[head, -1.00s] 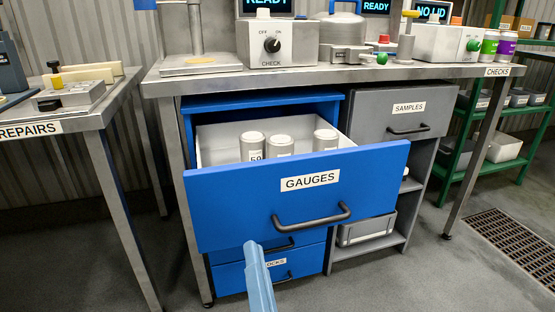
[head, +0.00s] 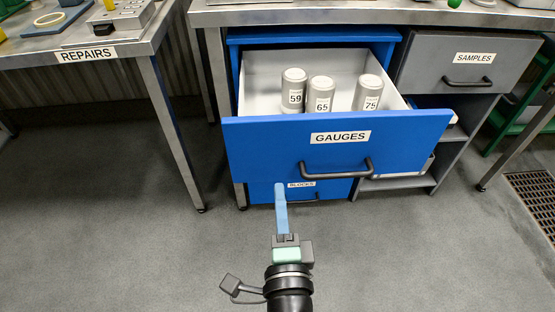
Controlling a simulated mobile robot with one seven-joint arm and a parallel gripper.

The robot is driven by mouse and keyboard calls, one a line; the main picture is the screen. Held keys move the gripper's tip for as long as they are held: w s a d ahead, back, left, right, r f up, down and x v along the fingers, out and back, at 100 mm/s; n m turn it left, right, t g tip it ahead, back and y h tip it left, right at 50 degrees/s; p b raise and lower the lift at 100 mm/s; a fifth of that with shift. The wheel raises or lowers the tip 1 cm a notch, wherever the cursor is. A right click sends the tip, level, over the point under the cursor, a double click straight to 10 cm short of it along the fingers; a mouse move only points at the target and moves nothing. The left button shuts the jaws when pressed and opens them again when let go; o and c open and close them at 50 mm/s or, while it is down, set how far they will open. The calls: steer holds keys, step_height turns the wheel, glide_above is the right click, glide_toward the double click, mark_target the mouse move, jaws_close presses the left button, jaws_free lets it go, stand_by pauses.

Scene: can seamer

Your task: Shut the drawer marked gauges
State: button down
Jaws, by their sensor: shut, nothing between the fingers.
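The gauges drawer (head: 260,150) is blue, with a white label reading GAUGES and a dark bar handle (head: 336,167). It stands pulled out from the blue cabinet under the bench. Inside are three grey cylinders marked 59 (head: 292,90), 65 (head: 319,95) and 75 (head: 368,94), standing upright. My gripper (head: 281,190) is shut and empty, its blue fingers pointing at the lower left part of the drawer front, left of the handle. I cannot tell whether the fingertips touch the front or are short of it.
Below is the blue BLOCKS drawer (head: 268,190), closed and partly hidden. The grey SAMPLES drawer (head: 450,60) is closed at the right. The REPAIRS bench (head: 125,47) stands at the left. The floor between that bench and the cabinet is clear; a floor grate (head: 537,195) lies at the right.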

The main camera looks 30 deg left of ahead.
mark_target(276, 153)
steer(key=x, duration=0.7)
steer(key=shift+w+a, duration=0.2)
steer(key=shift+w, duration=0.1)
